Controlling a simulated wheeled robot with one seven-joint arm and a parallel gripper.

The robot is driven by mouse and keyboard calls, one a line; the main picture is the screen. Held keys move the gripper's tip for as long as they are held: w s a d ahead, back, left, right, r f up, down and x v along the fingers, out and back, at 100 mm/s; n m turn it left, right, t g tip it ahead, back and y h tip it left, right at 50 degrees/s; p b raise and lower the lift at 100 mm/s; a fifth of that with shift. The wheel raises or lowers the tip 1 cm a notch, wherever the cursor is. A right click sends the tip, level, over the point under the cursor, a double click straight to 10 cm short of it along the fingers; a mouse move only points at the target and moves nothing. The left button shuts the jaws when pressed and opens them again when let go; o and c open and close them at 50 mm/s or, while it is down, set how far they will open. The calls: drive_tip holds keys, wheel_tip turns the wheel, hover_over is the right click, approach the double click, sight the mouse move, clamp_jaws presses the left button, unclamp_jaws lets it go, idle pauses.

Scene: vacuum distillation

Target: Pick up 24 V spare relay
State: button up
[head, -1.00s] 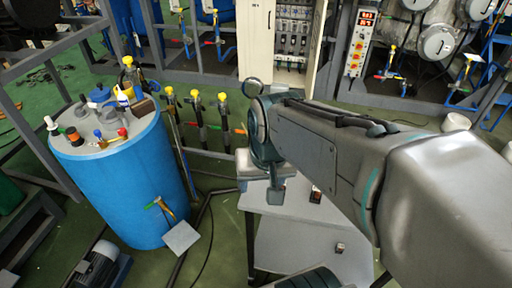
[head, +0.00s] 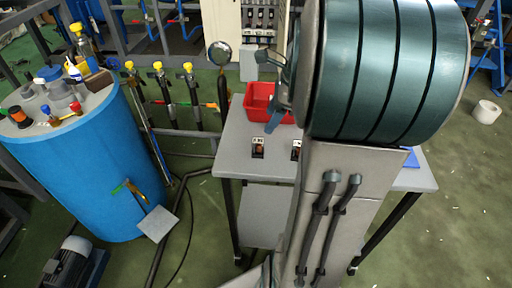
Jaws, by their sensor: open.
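Two small dark relays with pale labels stand on the grey table: one (head: 258,148) is in clear view, and the other (head: 296,149) is partly hidden by my arm. The labels are too small to read, so I cannot tell which one is the 24 V spare. My arm covers the middle of the table.
The red bin (head: 259,100) sits at the back of the table (head: 235,160). A blue item (head: 410,158) shows at the table's right side. A blue drum (head: 85,165) with bottles on top stands to the left. An open electrical cabinet (head: 226,25) is behind.

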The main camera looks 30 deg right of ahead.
sight(259, 141)
drive_tip(key=x, duration=0.4)
drive_tip(key=shift+a+f+b, duration=0.15)
drive_tip(key=shift+f+b, duration=0.15)
drive_tip(key=shift+b, duration=0.05)
drive_tip(key=x, duration=0.1)
drive_tip(key=b+x, duration=0.1)
drive_tip(key=x, duration=0.3)
drive_tip(key=shift+s+f, duration=0.15)
drive_tip(key=shift+s, duration=0.15)
drive_tip(key=c, duration=1.1)
